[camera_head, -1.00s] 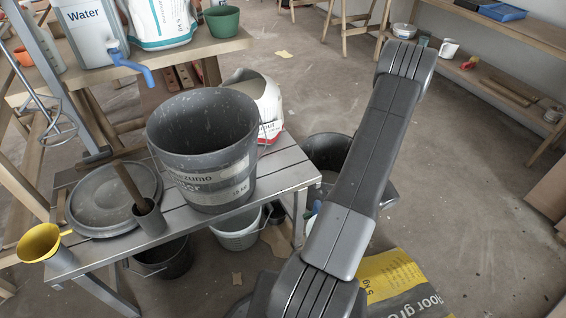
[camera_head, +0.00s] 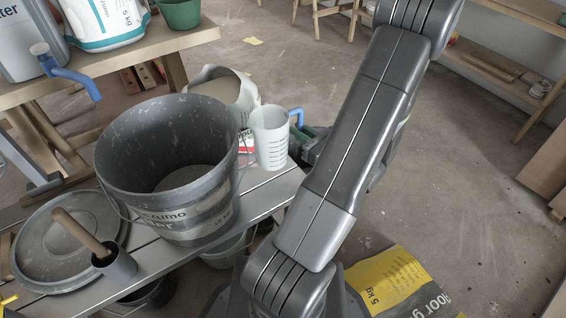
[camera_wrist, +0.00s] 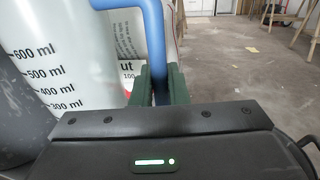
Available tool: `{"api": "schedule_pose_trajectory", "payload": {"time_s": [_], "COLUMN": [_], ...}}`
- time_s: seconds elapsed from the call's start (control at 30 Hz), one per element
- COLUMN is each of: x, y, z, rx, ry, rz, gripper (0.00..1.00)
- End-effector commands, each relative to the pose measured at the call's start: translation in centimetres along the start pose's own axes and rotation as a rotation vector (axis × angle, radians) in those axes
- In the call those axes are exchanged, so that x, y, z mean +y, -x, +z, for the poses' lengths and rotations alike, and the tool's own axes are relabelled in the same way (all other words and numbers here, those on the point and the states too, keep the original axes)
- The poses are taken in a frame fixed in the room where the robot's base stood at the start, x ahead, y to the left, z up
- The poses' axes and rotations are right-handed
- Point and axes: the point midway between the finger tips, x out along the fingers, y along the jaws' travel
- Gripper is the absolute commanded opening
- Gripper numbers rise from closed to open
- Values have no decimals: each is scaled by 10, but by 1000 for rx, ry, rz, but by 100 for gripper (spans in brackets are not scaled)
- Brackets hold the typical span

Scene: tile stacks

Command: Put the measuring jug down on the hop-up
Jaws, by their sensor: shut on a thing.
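The measuring jug (camera_head: 270,138) is a translucent pale cup with a blue handle, upright at the right end of the hop-up in the head view. Its side with ml marks fills the left of the wrist view (camera_wrist: 62,62). My gripper (camera_wrist: 160,82) is shut on the blue handle, one green finger on each side. The hop-up (camera_head: 262,198) is a grey metal platform with dark slots. The jug's base appears over its far right end; I cannot tell whether it touches. My arm hides part of the area to the right.
A large grey bucket (camera_head: 170,150) stands on the hop-up just left of the jug. A round grey lid (camera_head: 62,250) and a small pot with a wooden handle (camera_head: 115,268) lie further left. A yellow-grey bag (camera_head: 385,280) is on the floor.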

Motion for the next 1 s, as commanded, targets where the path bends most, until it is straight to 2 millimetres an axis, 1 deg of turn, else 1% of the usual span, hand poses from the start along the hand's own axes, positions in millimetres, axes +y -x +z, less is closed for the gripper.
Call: {"api": "schedule_pose_trajectory", "payload": {"time_s": [0.03,0.1,0.2,0.37,0.53,0.6,0.83,0.97,1.0], "x": [0,0,0,1,0,0,1,1,1], "y": [0,0,0,0,0,0,0,0,0], "z": [-17,-29,-39,-50,-76,-80,-78,-83,-81], "rx": [0,0,0,0,0,0,0,0,0], "ry": [-5,-4,-3,-1,-2,-1,1,0,1], "rz": [0,1,2,3,3,4,4,4,4], "gripper": [0,0,0,0,0,0,0,0,22]}}
